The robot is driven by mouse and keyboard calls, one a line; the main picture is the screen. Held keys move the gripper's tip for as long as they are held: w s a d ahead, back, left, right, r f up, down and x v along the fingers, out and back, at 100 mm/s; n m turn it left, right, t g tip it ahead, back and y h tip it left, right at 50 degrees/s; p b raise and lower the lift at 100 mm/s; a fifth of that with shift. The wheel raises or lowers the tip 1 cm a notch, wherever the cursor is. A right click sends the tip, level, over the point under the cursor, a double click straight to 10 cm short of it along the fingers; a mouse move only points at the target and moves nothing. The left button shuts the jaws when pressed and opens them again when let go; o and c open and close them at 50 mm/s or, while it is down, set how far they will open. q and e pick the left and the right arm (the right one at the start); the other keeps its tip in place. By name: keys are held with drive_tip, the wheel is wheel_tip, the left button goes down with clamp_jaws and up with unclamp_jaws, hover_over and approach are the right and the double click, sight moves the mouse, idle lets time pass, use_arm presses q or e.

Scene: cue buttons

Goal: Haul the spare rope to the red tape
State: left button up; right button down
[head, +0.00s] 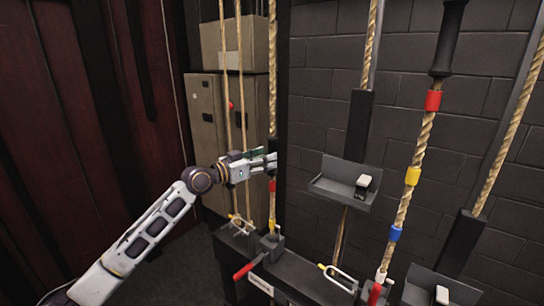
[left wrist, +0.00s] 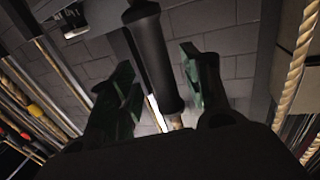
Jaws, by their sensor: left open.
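My left gripper (head: 265,163) is open at a vertical tan rope (head: 272,60) left of centre in the head view. A red tape band (head: 272,185) sits on this rope just below the gripper. In the left wrist view the open fingers (left wrist: 160,88) stand on either side of a black sleeve (left wrist: 152,50), with a bit of rope (left wrist: 177,122) below it. Contact cannot be told. Another rope (head: 410,190) at right carries a red tape band (head: 433,100), a yellow one (head: 413,176) and a blue one (head: 396,233). No label shows which rope is spare. My right gripper is out of view.
A dark rail (head: 300,285) with red-handled levers (head: 246,270) runs below the ropes. A grey bracket tray (head: 335,190) juts from the brick wall. Tan cabinets (head: 208,130) stand behind, and a dark red curtain (head: 60,120) hangs at left.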

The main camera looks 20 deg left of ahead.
use_arm(q)
drive_tip(key=shift+x, duration=1.75)
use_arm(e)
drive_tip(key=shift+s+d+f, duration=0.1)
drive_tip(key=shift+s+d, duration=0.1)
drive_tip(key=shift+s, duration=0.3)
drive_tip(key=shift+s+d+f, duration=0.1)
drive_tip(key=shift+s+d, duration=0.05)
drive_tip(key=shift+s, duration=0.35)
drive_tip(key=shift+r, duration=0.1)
use_arm(q)
clamp_jaws()
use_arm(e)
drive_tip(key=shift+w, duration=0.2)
